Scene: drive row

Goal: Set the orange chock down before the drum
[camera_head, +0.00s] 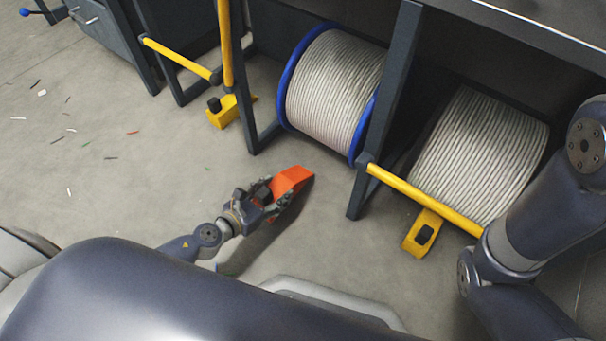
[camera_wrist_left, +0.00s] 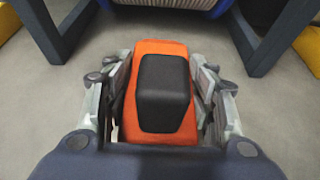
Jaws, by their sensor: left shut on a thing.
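The orange chock (camera_head: 292,180) is a wedge with a black grip block on top. My left gripper (camera_head: 272,193) is shut on it, and in the left wrist view the fingers (camera_wrist_left: 160,100) press on both sides of the chock (camera_wrist_left: 130,115). The chock is just in front of the blue-flanged drum (camera_head: 333,90), apart from it, between the bay's dark posts. A shadow lies beside the chock; whether it touches the floor I cannot tell. The drum's lower edge also shows at the top of the left wrist view (camera_wrist_left: 180,4). My right gripper is not in view.
A second cable drum (camera_head: 480,150) stands in the right bay behind a yellow bar (camera_head: 420,197) with a yellow chock (camera_head: 423,233) before it. Another yellow chock (camera_head: 222,111) lies by the left post. Small scraps litter the open floor at left.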

